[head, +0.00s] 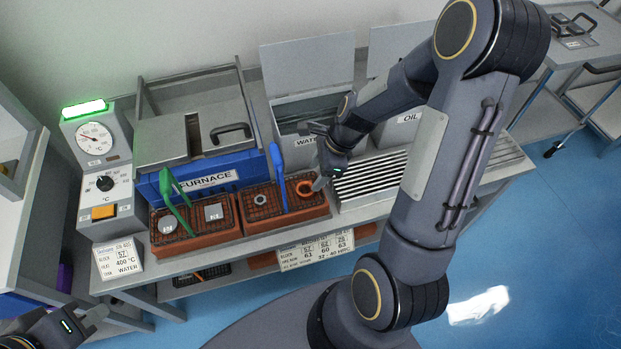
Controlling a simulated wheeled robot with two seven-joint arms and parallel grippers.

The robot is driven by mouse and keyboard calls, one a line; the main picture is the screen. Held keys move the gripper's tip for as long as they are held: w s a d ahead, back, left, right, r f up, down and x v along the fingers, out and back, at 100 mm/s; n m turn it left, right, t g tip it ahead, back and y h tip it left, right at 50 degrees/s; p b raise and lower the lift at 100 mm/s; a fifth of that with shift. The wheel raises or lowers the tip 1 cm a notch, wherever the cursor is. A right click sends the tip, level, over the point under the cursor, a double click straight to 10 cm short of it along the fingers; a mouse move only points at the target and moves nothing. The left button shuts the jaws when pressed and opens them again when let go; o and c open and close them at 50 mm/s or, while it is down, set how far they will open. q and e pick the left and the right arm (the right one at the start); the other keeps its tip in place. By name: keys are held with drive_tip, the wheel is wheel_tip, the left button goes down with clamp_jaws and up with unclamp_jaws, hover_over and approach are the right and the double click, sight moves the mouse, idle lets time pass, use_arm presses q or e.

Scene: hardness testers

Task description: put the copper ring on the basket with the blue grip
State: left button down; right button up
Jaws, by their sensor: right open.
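The copper ring (304,189) lies on the right part of the black mesh basket (291,199) with the blue grip (277,173), to the right of that grip. The basket sits on a red-brown brick base. My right gripper (319,174) is open, just right of the ring. One grey fingertip is close to the ring's right edge; I cannot tell whether they touch. My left gripper (92,316) is at the lower left, away from the baskets, and its jaws are not clear.
A grey ring (260,199) lies left of the blue grip. A second basket with a green grip (175,193) holds two grey pieces. The blue furnace (205,180) stands behind; the water tank (307,108) and slatted rack (372,178) are close to my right arm.

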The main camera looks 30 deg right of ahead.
drive_tip(key=s+a+r+n+t, duration=0.1)
drive_tip(key=s+r+n, duration=0.35)
drive_tip(key=r, duration=0.35)
drive_tip(key=s+a+r+n+t, duration=0.1)
drive_tip(key=s+a+r+n, duration=0.15)
drive_tip(key=r+n, duration=0.45)
drive_tip(key=s+a+r+n+t, duration=0.1)
drive_tip(key=s+a+r+n, duration=0.1)
drive_tip(key=s+n, duration=0.6)
drive_tip(key=shift+s+a+r+n+t+p, duration=0.4)
drive_tip(key=shift+r+n, duration=0.35)
drive_tip(key=shift+n, duration=0.2)
